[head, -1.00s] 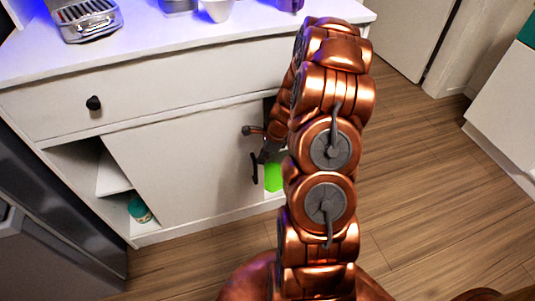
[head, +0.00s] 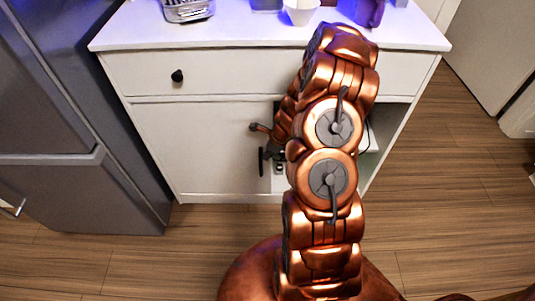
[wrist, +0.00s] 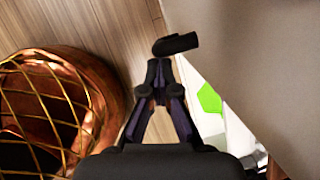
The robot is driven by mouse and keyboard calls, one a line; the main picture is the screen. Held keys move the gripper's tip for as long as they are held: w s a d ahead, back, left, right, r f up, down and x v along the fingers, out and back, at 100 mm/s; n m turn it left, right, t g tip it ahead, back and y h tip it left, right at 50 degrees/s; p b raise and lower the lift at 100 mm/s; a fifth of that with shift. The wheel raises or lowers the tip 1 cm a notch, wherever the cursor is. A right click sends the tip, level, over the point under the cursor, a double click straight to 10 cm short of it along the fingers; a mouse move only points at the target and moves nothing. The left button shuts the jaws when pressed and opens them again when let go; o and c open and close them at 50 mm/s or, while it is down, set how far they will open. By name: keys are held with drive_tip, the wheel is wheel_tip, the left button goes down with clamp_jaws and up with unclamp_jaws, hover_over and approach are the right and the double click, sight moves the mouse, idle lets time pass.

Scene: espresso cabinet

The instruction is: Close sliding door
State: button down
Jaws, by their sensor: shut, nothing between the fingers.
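The white sliding door (head: 200,145) covers the left part of the cabinet's lower section in the head view. Its black handle (head: 262,160) stands near the door's right edge. In the wrist view the door (wrist: 265,45) is a grey-white panel on the right, with the dark handle (wrist: 176,43) just past the fingertips. My gripper (wrist: 158,68) is shut and empty, close to the handle; I cannot tell whether they touch. In the head view my arm hides most of the gripper and part of the opening right of the door.
The open compartment right of the door shows a shelf (head: 368,138). A green item (wrist: 209,98) shows beside the door edge in the wrist view. A drawer with a black knob (head: 177,76) is above. A grey fridge (head: 80,150) stands left. Wood floor (head: 440,200) is clear right.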

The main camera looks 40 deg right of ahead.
drive_tip(key=shift+w+a, duration=0.1)
drive_tip(key=shift+a, duration=0.3)
drive_tip(key=shift+r, duration=0.1)
drive_tip(key=s+d+r+p, duration=0.2)
drive_tip(key=s+d+r, duration=0.3)
drive_tip(key=r, duration=0.4)
drive_tip(key=shift+s+d+r, duration=0.25)
drive_tip(key=shift+s, duration=0.25)
drive_tip(key=shift+a, duration=0.1)
